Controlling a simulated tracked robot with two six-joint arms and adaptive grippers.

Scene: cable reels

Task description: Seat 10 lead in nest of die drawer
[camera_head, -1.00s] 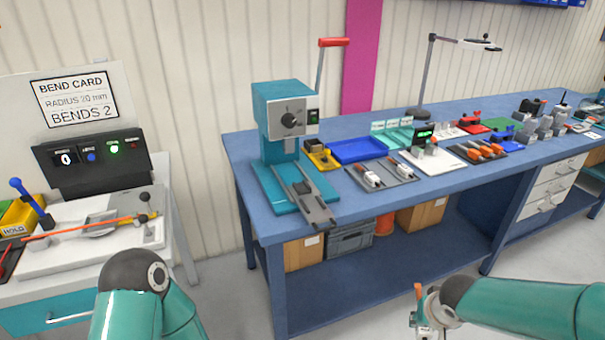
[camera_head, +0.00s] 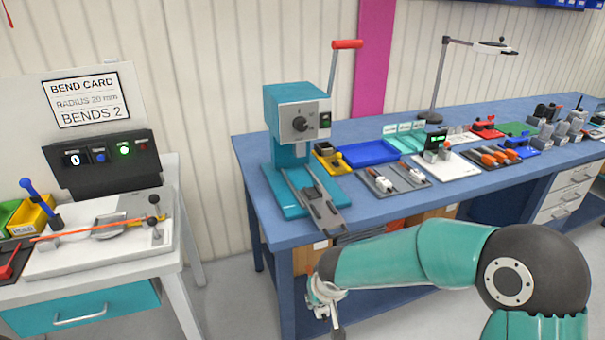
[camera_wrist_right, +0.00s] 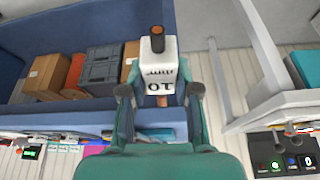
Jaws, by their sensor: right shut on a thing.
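My right gripper (camera_wrist_right: 160,92) is shut on the 10 lead (camera_wrist_right: 158,60), a white block with dark marks that read 10 upside down, a dark top end and an orange-brown end below. In the head view my right gripper (camera_head: 326,296) hangs low in front of the bench, below its top. The lead is hard to make out there. The die drawer (camera_head: 318,203) is the grey slide sticking out of the teal press (camera_head: 297,112) toward the bench's front edge. It stands above and near the gripper. Its nest is too small to make out. My left gripper is out of view.
Grey trays (camera_head: 396,191) with white pieces, a blue tray (camera_head: 368,152) and a yellow block (camera_head: 328,157) stand right of the press. The bench's front edge (camera_head: 400,207) lies above my gripper. A bend-card station (camera_head: 100,160) stands at the left.

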